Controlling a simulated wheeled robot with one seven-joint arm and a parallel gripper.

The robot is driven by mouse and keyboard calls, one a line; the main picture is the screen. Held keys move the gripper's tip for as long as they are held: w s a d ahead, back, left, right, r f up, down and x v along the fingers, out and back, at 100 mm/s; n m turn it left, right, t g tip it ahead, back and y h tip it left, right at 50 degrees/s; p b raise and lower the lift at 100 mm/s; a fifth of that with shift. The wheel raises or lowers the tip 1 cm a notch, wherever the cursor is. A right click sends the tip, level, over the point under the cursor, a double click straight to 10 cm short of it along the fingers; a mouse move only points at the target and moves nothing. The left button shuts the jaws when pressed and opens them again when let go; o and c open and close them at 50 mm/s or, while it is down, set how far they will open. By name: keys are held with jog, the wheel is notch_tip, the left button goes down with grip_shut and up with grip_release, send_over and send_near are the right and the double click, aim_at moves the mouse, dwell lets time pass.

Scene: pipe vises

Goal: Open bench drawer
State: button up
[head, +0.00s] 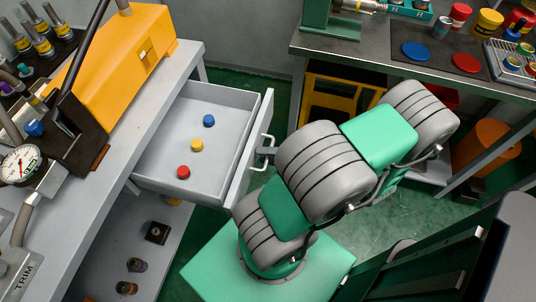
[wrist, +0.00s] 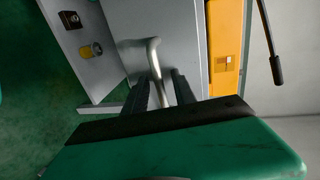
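The bench drawer (head: 222,183) is grey and stands pulled well out from the bench. Its inside shows in the head view, with a blue, a yellow and a red knob-like piece on the floor of the drawer. The drawer handle (head: 264,138) is a pale metal bar on the front panel; in the wrist view the handle (wrist: 154,58) runs between my two dark fingers. My gripper (head: 264,152) is at the handle, and it also shows in the wrist view (wrist: 163,90). The fingers appear closed around the bar; their exact contact is partly hidden.
The grey bench (head: 115,150) carries a yellow case (head: 125,55) and a dial gauge (head: 20,165). A lower shelf (head: 125,250) holds small parts. A second bench (head: 390,50) stands at the back right, with a yellow crate (head: 335,105) beneath. Green floor lies between.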

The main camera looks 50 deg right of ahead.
jog(key=v, duration=0.7)
jog(key=shift+s+d, duration=0.15)
jog(key=shift+s, duration=0.2)
jog(key=shift+d, duration=0.1)
